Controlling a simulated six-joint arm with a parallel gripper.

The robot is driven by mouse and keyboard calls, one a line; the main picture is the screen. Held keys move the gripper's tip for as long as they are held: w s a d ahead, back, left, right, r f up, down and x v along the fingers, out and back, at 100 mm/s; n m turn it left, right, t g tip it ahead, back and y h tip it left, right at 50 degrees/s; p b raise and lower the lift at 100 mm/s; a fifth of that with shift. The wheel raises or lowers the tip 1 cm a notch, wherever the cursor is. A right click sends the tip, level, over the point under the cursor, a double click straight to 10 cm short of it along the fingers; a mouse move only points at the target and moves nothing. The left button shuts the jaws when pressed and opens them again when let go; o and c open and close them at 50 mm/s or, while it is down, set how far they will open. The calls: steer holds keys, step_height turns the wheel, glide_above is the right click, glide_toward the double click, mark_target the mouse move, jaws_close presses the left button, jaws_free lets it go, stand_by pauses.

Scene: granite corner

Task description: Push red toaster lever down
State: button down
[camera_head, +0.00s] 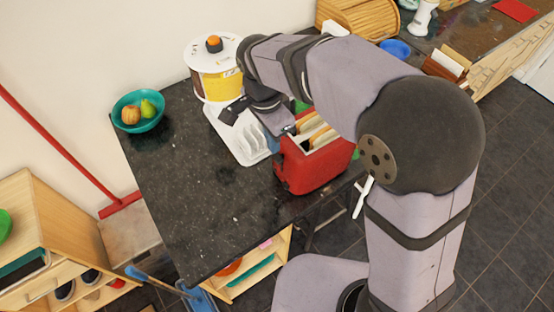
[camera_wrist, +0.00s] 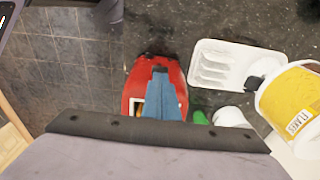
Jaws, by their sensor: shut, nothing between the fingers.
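The red toaster (camera_head: 308,172) stands on the dark granite counter, with slices of toast (camera_head: 318,132) showing in its top slots. It also shows in the wrist view (camera_wrist: 134,86), partly covered by my fingers. My gripper (camera_head: 288,131) is at the toaster's upper left end in the head view, with its fingers pointing down. In the wrist view my gripper (camera_wrist: 159,72) shows its blue-grey fingers together, with nothing between them, over the red end of the toaster. I cannot make out the lever, nor whether the fingertips touch the toaster.
A white dish tray (camera_head: 232,138) lies left of the toaster. Behind it stands a yellow canister (camera_head: 218,86) with a white lid. A teal bowl of fruit (camera_head: 137,124) is at the back left. The counter's front left (camera_head: 205,200) is clear.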

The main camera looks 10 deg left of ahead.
steer(key=shift+w+d+f+b, duration=0.15)
steer(key=shift+f+b, duration=1.05)
steer(key=shift+f, duration=0.65)
step_height(320, 180, down, 5)
steer(key=s+a+b, duration=0.2)
steer(key=b, duration=0.1)
steer(key=shift+f, duration=0.2)
steer(key=shift+a+r, duration=0.1)
step_height(320, 180, up, 7)
steer(key=b, duration=0.2)
glide_above(276, 158)
steer(key=s+a, duration=0.3)
steer(key=shift+r, duration=0.1)
